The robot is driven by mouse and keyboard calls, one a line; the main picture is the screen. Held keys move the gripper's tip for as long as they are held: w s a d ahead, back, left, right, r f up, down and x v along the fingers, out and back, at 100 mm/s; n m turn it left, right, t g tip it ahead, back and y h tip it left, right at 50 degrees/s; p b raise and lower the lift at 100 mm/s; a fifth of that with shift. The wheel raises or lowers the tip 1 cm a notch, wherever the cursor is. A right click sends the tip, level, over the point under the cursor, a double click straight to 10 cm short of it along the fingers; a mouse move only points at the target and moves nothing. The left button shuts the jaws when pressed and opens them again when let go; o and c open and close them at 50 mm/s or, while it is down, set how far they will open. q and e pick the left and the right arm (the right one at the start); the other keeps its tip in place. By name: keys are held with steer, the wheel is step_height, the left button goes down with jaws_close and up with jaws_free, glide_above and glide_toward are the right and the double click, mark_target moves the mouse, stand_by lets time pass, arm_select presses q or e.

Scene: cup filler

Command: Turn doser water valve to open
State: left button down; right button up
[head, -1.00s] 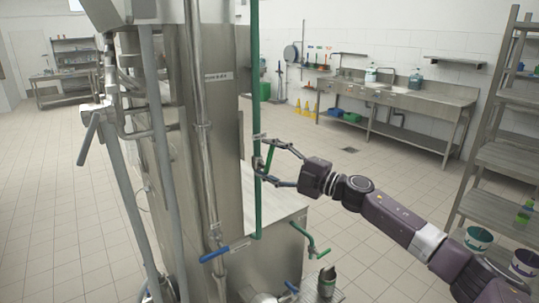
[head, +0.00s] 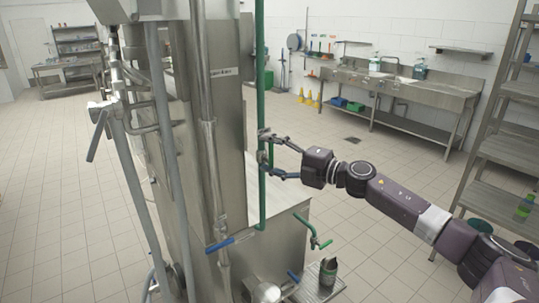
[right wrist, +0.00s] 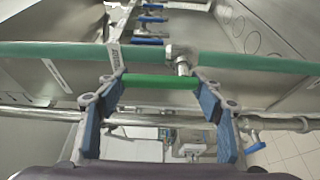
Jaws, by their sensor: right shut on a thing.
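The green valve handle (right wrist: 160,82) lies between the blue-padded fingers of my right gripper (right wrist: 160,95) in the right wrist view, with a finger at each end. In the head view the right gripper (head: 267,154) reaches in from the right to the vertical green pipe (head: 261,110). It is shut on the handle, which is mostly hidden there by the fingers. In the wrist view the handle is roughly parallel to the green pipe (right wrist: 255,64) and joins it through a metal valve body (right wrist: 182,62). My left gripper is not in view.
A blue-handled lever (head: 220,245) and a bent green lever (head: 314,235) sit lower on the steel machine (head: 228,120). A dark cup (head: 328,270) stands on a small tray. Shelving (head: 505,150) is at the right. Floor between machine and sink counter is clear.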

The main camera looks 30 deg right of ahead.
steer(key=o, duration=1.7)
steer(key=shift+v, duration=0.85)
steer(key=v, duration=1)
steer(key=shift+s, duration=0.15)
